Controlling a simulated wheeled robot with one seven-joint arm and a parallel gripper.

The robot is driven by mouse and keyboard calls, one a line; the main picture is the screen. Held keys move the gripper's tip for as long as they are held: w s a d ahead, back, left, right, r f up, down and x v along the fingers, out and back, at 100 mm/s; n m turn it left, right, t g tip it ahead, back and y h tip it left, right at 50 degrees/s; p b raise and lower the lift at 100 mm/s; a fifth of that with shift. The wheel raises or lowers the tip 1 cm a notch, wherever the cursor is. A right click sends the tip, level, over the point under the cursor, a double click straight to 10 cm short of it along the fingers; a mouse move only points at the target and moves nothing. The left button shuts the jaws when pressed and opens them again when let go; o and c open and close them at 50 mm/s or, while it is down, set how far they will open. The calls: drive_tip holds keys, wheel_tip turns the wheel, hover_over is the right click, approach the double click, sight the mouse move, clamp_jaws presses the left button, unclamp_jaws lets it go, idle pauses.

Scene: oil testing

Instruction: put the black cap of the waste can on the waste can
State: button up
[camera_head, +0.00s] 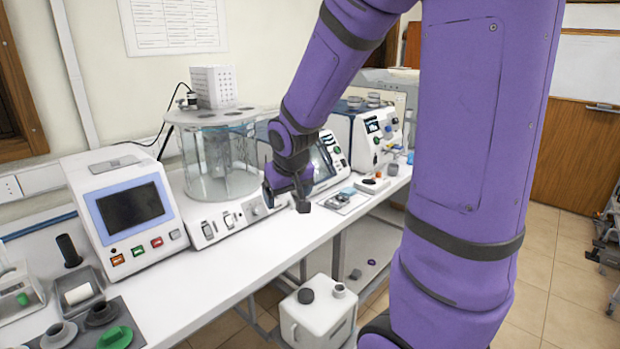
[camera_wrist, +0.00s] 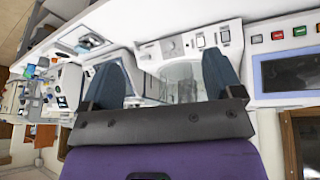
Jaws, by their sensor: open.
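The waste can (camera_head: 316,320) is a white canister below the bench's front edge in the head view. A black round cap (camera_head: 306,296) shows on the left of its top. A short pale neck (camera_head: 339,290) stands on the right of the top. I cannot tell whether the black cap sits on an opening or lies loose. A small dark round piece (camera_head: 355,274) lies on the shelf behind the can. My gripper (camera_head: 286,200) is open and empty, above the bench near its front edge, apart from the can. Its two fingers show spread in the wrist view (camera_wrist: 163,75); neither can nor cap is recognisable there.
The white bench (camera_head: 215,277) holds a screen unit (camera_head: 131,210), a glass bath (camera_head: 218,160) and other instruments (camera_head: 372,135). Dark cups (camera_head: 60,332) and a green piece (camera_head: 115,337) stand at the front left. My arm hides the area right of the can.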

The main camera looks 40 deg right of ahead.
drive_tip(key=s+a+r+n+y, duration=0.1)
drive_tip(key=s+a+r, duration=0.4)
drive_tip(key=s, duration=0.4)
drive_tip(key=s+a+r+n+y, duration=0.1)
drive_tip(key=s+a+r, duration=0.5)
drive_tip(key=s+r, duration=0.2)
drive_tip(key=shift+s+r+n+t, duration=0.3)
drive_tip(key=shift+s+t, duration=0.1)
drive_tip(key=shift+s, duration=0.8)
drive_tip(key=shift+d, duration=0.15)
